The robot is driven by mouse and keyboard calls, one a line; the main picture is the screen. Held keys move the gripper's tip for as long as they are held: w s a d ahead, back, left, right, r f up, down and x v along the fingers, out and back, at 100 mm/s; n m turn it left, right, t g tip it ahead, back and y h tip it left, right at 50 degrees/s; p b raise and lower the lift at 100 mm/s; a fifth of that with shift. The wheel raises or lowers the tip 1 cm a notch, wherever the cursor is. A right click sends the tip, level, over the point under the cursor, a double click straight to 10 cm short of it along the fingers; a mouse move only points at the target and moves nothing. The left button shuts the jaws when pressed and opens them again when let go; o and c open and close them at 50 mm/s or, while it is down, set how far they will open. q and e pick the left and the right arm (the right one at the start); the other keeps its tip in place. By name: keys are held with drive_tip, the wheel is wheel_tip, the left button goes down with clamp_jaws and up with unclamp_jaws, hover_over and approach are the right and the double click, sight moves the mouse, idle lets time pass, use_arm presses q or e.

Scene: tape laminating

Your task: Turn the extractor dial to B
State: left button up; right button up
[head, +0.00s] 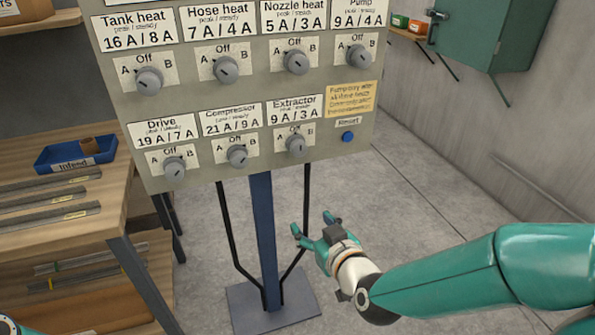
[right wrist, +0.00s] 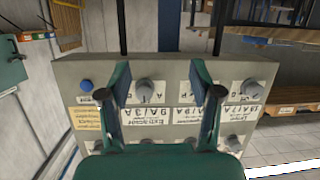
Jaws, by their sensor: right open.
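The extractor dial (head: 296,144) is a round grey knob in the lower row of the panel, under the label "Extractor 9 A / 3 A". Its plate reads A at left, Off at top and B at right; its pointer is too small to read surely. My right gripper (head: 311,224) is open and empty, below and in front of the panel. In the right wrist view the panel appears upside down, and the extractor dial (right wrist: 150,88) shows between the open fingers (right wrist: 158,72), apart from them. My left gripper does not show; only bits of teal are at the lower left corner.
The panel (head: 200,190) stands on a blue post (head: 265,230). The compressor dial (head: 237,156) is left of the extractor dial; the blue reset button (head: 347,137) is at right. A wooden bench (head: 130,175) with a blue tray (head: 50,158) is at left. Floor at right is clear.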

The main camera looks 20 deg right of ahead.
sight(300, 151)
wheel_tip(300, 151, up, 9)
drive_tip(key=s+d+t+h+b, duration=0.1)
drive_tip(key=d+t+b, duration=0.1)
drive_tip(key=t, duration=0.1)
use_arm(q)
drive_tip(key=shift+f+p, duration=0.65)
drive_tip(key=shift+p, duration=0.45)
use_arm(e)
drive_tip(key=w, duration=1.6)
drive_tip(key=shift+w+a+f, duration=0.15)
drive_tip(key=shift+w, duration=0.1)
drive_tip(key=shift+s, duration=0.1)
drive_tip(key=c, duration=1.1)
